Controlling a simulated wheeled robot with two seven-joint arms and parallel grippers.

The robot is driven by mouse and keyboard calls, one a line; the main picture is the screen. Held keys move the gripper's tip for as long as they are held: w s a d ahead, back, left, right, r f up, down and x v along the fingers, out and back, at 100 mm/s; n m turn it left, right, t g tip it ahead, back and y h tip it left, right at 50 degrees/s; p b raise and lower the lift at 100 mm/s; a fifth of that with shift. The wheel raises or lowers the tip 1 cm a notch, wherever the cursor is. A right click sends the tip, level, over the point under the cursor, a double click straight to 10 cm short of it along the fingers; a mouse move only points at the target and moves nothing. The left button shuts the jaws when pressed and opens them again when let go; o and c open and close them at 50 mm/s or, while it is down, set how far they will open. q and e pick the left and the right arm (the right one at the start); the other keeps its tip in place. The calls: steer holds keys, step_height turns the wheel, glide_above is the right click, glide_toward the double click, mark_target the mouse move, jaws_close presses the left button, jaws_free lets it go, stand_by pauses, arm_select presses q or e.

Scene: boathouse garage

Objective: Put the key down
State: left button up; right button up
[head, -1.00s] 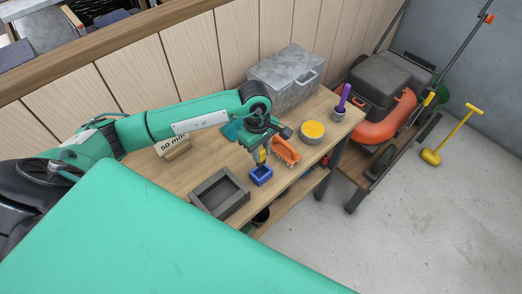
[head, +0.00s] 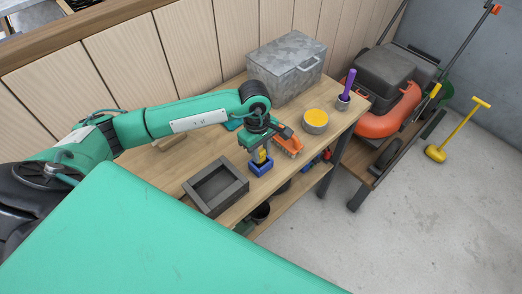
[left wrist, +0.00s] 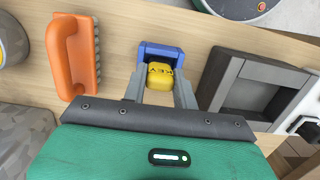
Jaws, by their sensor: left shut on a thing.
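My left gripper (head: 261,158) is shut on the yellow key (left wrist: 160,77), which has dark lettering on its top. The key sits between the two grey fingers, and it also shows as a small yellow patch in the head view (head: 262,155). A small blue open box (head: 262,168) is right at the fingertips on the wooden bench. In the left wrist view the blue box (left wrist: 160,49) frames the key from behind. I cannot tell whether the key touches the box floor. My right gripper is not in view.
A grey square tray (head: 216,186) stands left of the blue box on the bench (head: 240,207). An orange brush (head: 288,140) lies close on the right. A yellow-topped tin (head: 315,120), a purple-handled tool (head: 348,86) and a metal chest (head: 287,70) stand farther back.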

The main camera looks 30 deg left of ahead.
arm_select(q)
steer(key=shift+f+b, duration=0.25)
steer(key=shift+b, duration=0.1)
steer(key=o, duration=1)
steer(key=shift+w+a+r, duration=0.1)
steer(key=shift+r, duration=0.4)
steer(key=shift+w+a+r+b, duration=0.1)
steer(key=shift+a+r+b, duration=0.3)
steer(key=shift+r, duration=1.75)
steer(key=shift+w+a+r+b, duration=0.1)
steer(key=shift+r+b, duration=0.55)
steer(key=shift+r, duration=1.45)
steer(key=shift+a+r+b, duration=0.2)
steer(key=shift+r+b, duration=0.35)
steer(key=shift+r, duration=1.6)
